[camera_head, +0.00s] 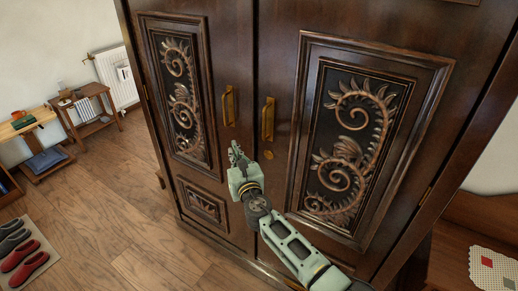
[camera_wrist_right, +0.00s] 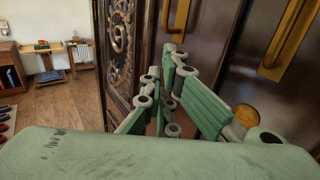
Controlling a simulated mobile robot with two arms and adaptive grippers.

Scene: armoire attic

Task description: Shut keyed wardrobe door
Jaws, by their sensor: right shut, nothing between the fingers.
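The dark wooden wardrobe has a left door (camera_head: 220,60) and a right door (camera_head: 285,75), each with a carved panel. The left door carries a brass handle (camera_head: 229,105); the right door has another brass handle (camera_head: 268,119) with a round brass lock plate (camera_head: 268,154) below it. The lock plate also shows in the right wrist view (camera_wrist_right: 247,115). Both doors look nearly in line; I cannot tell whether a small gap remains. My right gripper (camera_head: 236,152) is shut and empty, in front of the left door near the seam, below the handles. Contact is unclear. My left gripper is out of view.
Red and dark shoes (camera_head: 22,255) lie on a mat at the lower left. A wooden bench (camera_head: 40,120), a small side table (camera_head: 88,110) and a white radiator (camera_head: 117,75) stand along the left wall. The wooden floor (camera_head: 110,190) left of the wardrobe is clear.

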